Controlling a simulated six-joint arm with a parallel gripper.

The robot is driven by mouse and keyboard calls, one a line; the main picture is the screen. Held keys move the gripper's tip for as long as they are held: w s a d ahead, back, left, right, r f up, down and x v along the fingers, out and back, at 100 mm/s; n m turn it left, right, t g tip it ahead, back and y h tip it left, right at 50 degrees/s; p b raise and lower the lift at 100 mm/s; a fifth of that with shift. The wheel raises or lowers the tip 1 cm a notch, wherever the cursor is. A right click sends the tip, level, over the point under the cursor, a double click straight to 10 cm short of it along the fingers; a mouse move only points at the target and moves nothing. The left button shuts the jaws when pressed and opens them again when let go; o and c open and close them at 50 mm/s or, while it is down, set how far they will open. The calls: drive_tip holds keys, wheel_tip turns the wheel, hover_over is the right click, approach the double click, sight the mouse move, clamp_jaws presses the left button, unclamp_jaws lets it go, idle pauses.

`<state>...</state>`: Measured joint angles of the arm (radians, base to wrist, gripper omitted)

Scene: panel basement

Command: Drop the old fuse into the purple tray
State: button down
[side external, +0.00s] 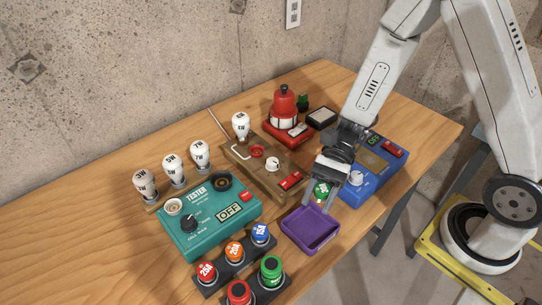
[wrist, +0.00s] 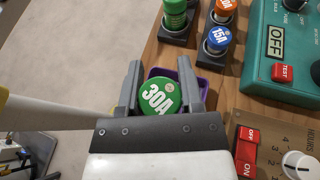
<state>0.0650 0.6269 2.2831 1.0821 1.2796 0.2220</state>
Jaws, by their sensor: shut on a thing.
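My gripper (side external: 321,200) is shut on a green fuse (wrist: 160,97) marked 30A, which sits between the two fingers. The green fuse also shows in the side view (side external: 322,189). The purple tray (side external: 311,232) lies on the wooden table below and slightly in front of my gripper. In the wrist view the tray's purple rim (wrist: 204,85) shows beside and behind the fingers, with the fuse above it. The tray's visible inside looks empty; part of it is hidden by my gripper and the fuse.
A teal tester (side external: 210,222) stands left of the tray. A dark holder with several coloured fuses (side external: 238,263) is at the front left. A blue box (side external: 372,175) and a wooden board with a red switch (side external: 262,160) stand close to my gripper. The table's edge is near the tray.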

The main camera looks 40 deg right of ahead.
drive_tip(key=shift+f, duration=1.7)
drive_tip(key=shift+c, duration=0.8)
unclamp_jaws()
drive_tip(key=shift+d, duration=0.1)
drive_tip(key=v, duration=0.7)
drive_tip(key=shift+d, duration=0.25)
drive_tip(key=shift+w+r, duration=0.1)
drive_tip(key=shift+r, duration=0.05)
